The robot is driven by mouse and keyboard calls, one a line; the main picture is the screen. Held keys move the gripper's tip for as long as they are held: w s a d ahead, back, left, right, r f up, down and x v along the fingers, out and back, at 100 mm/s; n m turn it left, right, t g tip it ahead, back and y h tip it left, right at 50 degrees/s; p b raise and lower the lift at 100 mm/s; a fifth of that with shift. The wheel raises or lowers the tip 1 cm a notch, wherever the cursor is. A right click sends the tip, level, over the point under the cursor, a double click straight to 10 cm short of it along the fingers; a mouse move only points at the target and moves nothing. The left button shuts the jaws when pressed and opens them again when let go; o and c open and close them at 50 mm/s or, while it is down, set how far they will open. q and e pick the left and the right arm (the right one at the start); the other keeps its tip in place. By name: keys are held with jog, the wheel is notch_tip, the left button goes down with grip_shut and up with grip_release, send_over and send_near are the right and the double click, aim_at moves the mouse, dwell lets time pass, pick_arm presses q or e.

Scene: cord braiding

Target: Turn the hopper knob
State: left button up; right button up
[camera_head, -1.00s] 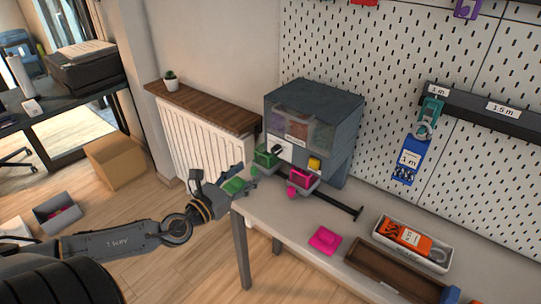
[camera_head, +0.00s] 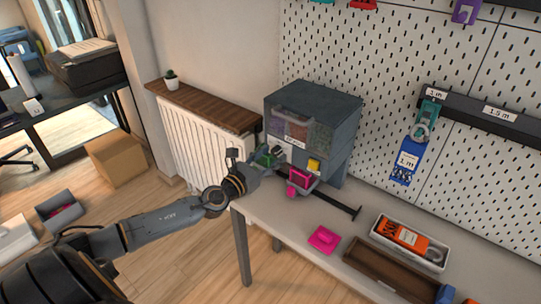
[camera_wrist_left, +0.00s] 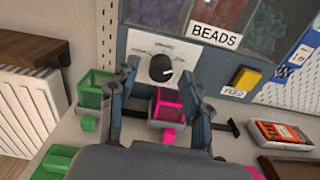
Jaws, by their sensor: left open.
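The hopper (camera_head: 340,115) is a grey box on the table against the pegboard, with bead windows on its front. Its black knob (camera_wrist_left: 161,68) sits on a white dial plate below the BEADS label and also shows in the head view (camera_head: 278,150). My left gripper (camera_wrist_left: 165,80) is open and empty. Its two fingers stand either side of the knob in the left wrist view, and I cannot tell how far in front of it they are. In the head view the left gripper (camera_head: 262,165) is at the hopper's left front. The right gripper is out of view.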

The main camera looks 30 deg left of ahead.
pick_arm(q)
grip_shut()
